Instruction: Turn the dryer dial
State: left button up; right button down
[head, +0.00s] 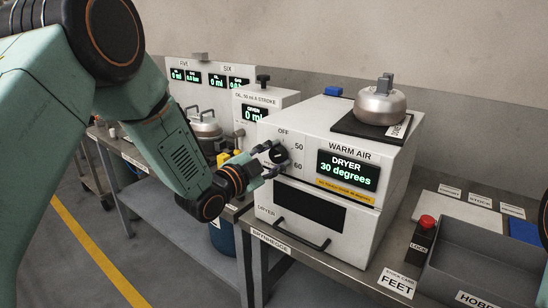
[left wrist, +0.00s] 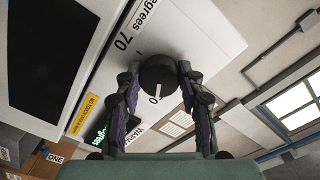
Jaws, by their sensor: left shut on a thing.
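The white dryer (head: 300,190) stands on the bench, with a black dial on its front panel beside the marks OFF, 50 and 60. Its display (head: 347,172) reads DRYER 30 degrees. My left gripper (head: 268,163) is at the front panel with its fingers on both sides of the dial (head: 279,154). In the left wrist view the gripper (left wrist: 160,85) is shut on the round black dial (left wrist: 158,74), which has a white pointer line. A 70 mark shows beside it. My right gripper is not in view.
A metal kettle-like vessel (head: 381,104) sits on a black pad on top of the dryer. The dryer door handle (head: 302,236) is below the dial. Display boxes stand behind at left.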

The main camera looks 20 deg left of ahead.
pick_arm(q)
jog(key=shift+r, duration=0.15)
jog(key=o, duration=1.2)
jog(key=shift+d, duration=0.1)
jog(key=shift+s+a, duration=0.3)
jog(key=shift+s, duration=0.15)
jog(key=v, duration=1.1)
jog(key=shift+s+d, duration=0.1)
